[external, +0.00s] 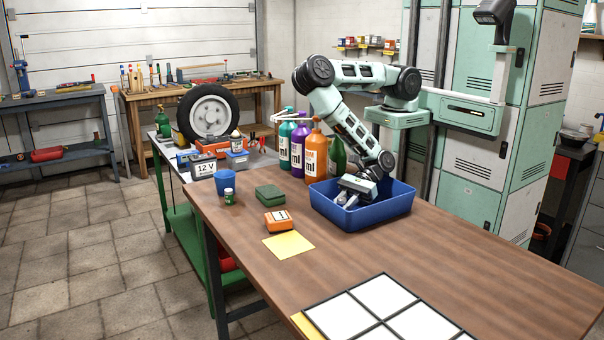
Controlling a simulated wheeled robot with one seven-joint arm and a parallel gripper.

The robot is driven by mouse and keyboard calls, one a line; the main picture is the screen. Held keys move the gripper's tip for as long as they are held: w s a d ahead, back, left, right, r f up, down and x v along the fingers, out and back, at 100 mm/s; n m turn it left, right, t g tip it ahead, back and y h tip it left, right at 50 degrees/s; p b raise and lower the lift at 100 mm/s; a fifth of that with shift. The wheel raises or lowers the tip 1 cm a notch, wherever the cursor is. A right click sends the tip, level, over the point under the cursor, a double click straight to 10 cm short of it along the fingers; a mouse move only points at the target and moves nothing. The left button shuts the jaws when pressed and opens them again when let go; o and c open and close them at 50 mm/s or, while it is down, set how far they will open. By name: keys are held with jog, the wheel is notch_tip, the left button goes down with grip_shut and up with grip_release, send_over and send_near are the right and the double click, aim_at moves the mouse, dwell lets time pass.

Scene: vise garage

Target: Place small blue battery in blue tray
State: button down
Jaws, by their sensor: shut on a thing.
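The blue tray (384,213) stands on the brown wooden table, below my arm. My gripper (347,199) reaches down into the tray's left part, with its pale fingers inside the rim. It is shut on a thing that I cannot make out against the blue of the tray. No small blue battery can be clearly told in the gripper. A small blue box-shaped thing (237,159) stands on the workbench beyond the table's left end, beside a grey battery marked 12 V (203,168); I cannot tell whether this box is a battery.
Several large bottles (315,153) stand close behind the tray. A white panelled frame (380,294) lies in front. The table's right side is clear.

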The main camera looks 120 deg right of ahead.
jog(key=shift+f, duration=0.2)
jog(key=c, duration=1.2)
grip_release()
jog(key=shift+r, duration=0.1)
